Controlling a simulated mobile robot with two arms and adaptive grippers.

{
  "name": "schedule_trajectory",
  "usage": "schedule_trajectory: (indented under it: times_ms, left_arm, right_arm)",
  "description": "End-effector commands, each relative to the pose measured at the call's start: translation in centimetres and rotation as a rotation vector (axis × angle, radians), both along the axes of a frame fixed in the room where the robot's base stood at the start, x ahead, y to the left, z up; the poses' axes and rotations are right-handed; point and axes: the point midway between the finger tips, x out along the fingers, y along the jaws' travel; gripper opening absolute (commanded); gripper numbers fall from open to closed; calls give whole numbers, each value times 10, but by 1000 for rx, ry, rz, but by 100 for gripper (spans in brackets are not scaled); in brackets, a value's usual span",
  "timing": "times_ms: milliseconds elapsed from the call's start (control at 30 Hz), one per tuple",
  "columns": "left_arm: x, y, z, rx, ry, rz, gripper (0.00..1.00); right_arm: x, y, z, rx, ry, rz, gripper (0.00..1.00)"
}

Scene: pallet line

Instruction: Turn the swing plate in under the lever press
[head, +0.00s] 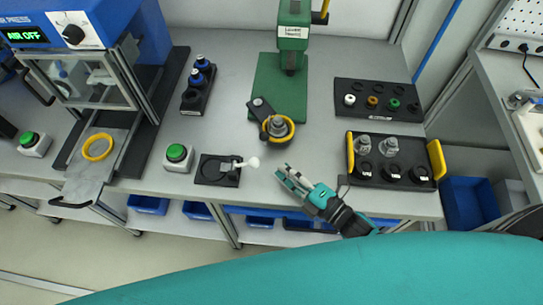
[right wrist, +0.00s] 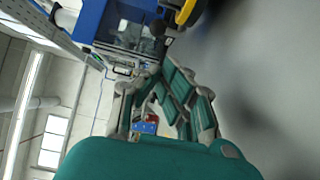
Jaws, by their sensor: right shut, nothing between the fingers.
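The green lever press (head: 293,40) stands at the back middle of the bench on its green base plate (head: 268,78). The swing plate (head: 260,106) is a dark arm with a yellow ring (head: 289,134) at its outer end, and a grey metal part (head: 277,125) sits in the ring. The ring end points toward me, in front of the ram and not under it. My right gripper (head: 282,171) is shut and empty, in front of the swing plate and apart from it. In the right wrist view its fingers (right wrist: 160,88) show. My left gripper is not in view.
A black fixture with a white-knobbed clamp (head: 219,170) and a green button (head: 178,155) lie to the left. A black tray with yellow handles (head: 437,160) is on the right, with a rack of colored pegs (head: 345,88) behind it. The blue press (head: 130,20) stands far left.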

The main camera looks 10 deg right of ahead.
Motion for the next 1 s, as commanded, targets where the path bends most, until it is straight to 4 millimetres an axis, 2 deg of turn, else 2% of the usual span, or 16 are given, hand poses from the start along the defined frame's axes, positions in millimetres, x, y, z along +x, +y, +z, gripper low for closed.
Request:
schedule_trajectory:
  times_ms: [300, 500, 700, 1000]
  left_arm:
    - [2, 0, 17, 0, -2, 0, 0]
    - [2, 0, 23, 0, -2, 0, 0]
    - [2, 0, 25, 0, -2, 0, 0]
    - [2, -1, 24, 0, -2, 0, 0]
  right_arm:
    - [47, 32, 4, 2, -2, 0, 0]
    - [69, 47, 3, 1, -1, 1, 0]
    - [77, 53, 1, 1, 1, 1, 0]
    - [77, 53, 1, 0, 0, 2, 0]
